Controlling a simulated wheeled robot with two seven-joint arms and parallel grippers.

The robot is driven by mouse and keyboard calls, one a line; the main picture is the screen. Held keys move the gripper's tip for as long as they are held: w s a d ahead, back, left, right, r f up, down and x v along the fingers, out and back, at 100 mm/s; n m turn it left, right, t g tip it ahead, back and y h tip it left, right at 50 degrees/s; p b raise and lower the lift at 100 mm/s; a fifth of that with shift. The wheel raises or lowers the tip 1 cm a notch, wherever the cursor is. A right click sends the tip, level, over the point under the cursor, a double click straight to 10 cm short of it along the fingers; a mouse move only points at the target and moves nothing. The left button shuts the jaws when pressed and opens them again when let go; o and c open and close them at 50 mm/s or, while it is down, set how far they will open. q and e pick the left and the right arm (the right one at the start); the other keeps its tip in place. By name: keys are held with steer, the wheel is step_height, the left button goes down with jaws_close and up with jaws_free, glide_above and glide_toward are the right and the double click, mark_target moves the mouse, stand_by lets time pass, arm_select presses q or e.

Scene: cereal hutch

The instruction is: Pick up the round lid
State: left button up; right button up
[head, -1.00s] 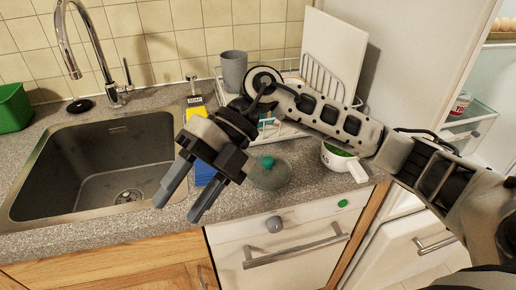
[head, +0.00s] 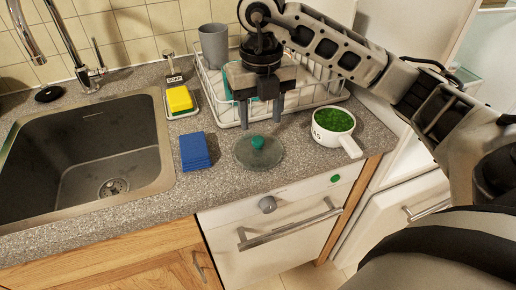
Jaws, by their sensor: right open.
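The round lid (head: 258,153) is clear glass with a green knob (head: 258,142). It lies flat on the grey speckled counter, near the front edge, between a blue cloth and a white pot. My right gripper (head: 261,118) points down just behind the lid, in front of the dish rack. Its two dark fingers are apart with nothing between them. The fingertips look above the knob and apart from it. My left gripper is not in view.
The white pot (head: 322,137) with green contents stands right of the lid, its handle toward the front. The blue cloth (head: 194,152) lies left of it. A yellow sponge (head: 179,99), dish rack (head: 215,100) and grey cup (head: 214,46) are behind. The sink (head: 88,170) is at left.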

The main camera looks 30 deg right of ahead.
mark_target(258, 139)
steer(key=shift+w+a+f+p, duration=0.1)
steer(key=shift+f+p, duration=0.2)
steer(key=shift+f, duration=1.2)
steer(key=shift+w+a+f+p, duration=0.1)
steer(key=shift+f+p, duration=0.2)
steer(key=shift+f, duration=1.15)
steer(key=c, duration=1.1)
